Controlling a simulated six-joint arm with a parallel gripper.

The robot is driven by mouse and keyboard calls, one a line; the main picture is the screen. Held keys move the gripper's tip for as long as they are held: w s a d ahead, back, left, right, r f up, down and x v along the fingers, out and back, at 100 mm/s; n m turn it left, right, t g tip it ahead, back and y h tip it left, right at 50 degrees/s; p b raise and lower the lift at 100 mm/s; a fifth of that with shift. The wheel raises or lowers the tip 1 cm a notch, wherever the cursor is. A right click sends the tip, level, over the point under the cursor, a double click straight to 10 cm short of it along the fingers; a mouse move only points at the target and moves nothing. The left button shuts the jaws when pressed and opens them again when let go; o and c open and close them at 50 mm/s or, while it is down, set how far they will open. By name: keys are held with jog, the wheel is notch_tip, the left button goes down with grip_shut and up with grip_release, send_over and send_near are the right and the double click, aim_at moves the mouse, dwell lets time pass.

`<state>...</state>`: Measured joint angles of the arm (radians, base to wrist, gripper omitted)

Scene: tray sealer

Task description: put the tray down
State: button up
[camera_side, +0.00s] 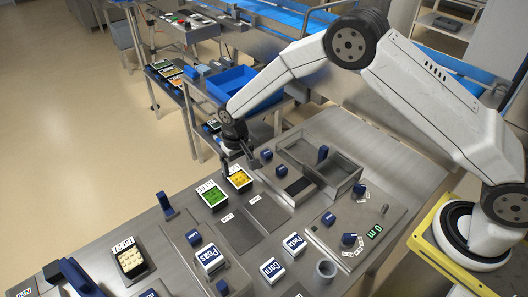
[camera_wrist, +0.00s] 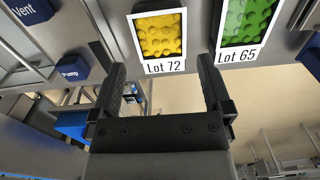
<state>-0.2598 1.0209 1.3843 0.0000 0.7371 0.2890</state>
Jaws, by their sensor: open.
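A tray of yellow food (camera_side: 239,178) lies on the steel bench; in the wrist view the yellow tray (camera_wrist: 160,36) has a label reading "Lot 72". A tray of green food (camera_side: 211,196) lies beside it, and in the wrist view the green tray (camera_wrist: 247,22) is labelled "Lot 65". My gripper (camera_side: 242,155) is just beyond the yellow tray in the side view. In the wrist view my gripper (camera_wrist: 159,72) has its two fingers wide apart with nothing held. The yellow tray shows ahead of the gap, apart from the fingers.
An open steel chamber (camera_side: 318,170) with blue knobs stands right of my gripper. A pale-filled tray (camera_side: 131,262) lies at the bench's left end. "Peas" (camera_side: 211,259), "Corn" (camera_side: 272,270) and "Pasta" (camera_side: 294,245) blocks stand in front. A blue bin (camera_side: 243,85) is behind.

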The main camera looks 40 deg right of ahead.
aim_at(240, 178)
jog(key=shift+f, duration=0.5)
jog(key=shift+s+f, duration=0.15)
jog(key=shift+f, duration=2.45)
jog(key=c, duration=1.2)
jog(key=shift+r, duration=0.15)
